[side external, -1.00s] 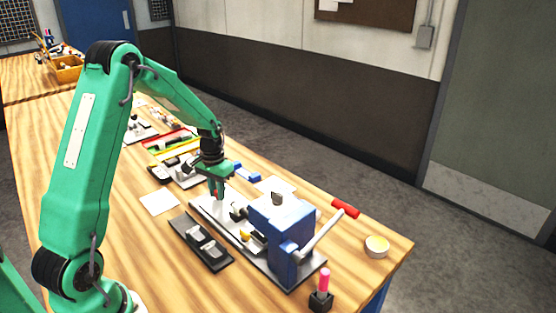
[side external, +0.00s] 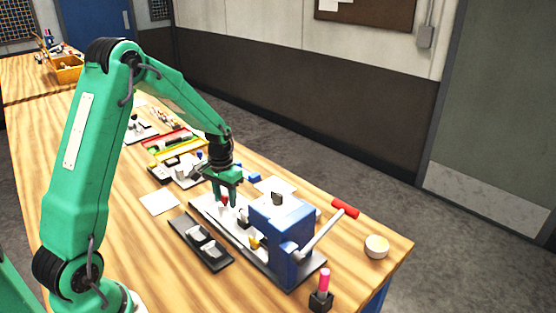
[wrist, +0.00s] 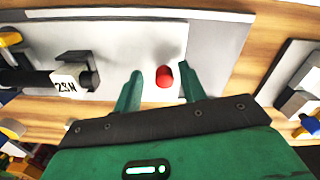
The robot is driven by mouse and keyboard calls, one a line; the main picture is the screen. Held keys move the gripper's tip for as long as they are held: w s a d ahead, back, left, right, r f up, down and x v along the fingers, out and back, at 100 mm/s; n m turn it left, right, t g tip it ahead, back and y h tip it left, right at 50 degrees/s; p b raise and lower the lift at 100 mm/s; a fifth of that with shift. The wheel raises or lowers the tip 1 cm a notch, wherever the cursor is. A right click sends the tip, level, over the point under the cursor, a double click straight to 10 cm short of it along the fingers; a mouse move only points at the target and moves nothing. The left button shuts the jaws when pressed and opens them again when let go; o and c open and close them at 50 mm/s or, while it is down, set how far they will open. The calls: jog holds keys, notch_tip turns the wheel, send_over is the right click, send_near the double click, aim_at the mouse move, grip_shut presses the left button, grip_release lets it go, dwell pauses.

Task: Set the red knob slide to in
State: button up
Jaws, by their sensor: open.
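The red knob (wrist: 164,77) shows in the wrist view as a small rounded red cap over a light grey plate (wrist: 140,42). My gripper (wrist: 160,73) is open, with one green finger on each side of the knob and a visible gap to both. In the side external view the knob (side external: 225,201) appears just below my gripper (side external: 223,198), at the left end of the blue clamp fixture's base. Whether the fingertips are level with the knob is hard to tell. The slide under the knob, and its position, cannot be made out.
A blue block with a red-handled lever (side external: 345,209) stands at the right end of the fixture. A black tray (side external: 201,242) with grey pieces lies in front. A block marked 2SN (wrist: 68,79) is left of the knob. A pink-topped holder (side external: 322,290) stands near the front.

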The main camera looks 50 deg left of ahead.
jog(key=shift+r, duration=0.1)
notch_tip(320, 180, up, 7)
jog(key=shift+r, duration=0.3)
dwell(0.5)
jog(key=s+d+r+m+t, duration=0.1)
jog(key=s+d+r+t, duration=0.2)
jog(key=s+d+r, duration=0.55)
jog(key=s+d+r+m+t, duration=0.2)
jog(key=s+d+r, duration=0.3)
jog(key=s, duration=0.5)
jog(key=shift+d+t, duration=0.3)
jog(key=shift+d, duration=0.7)
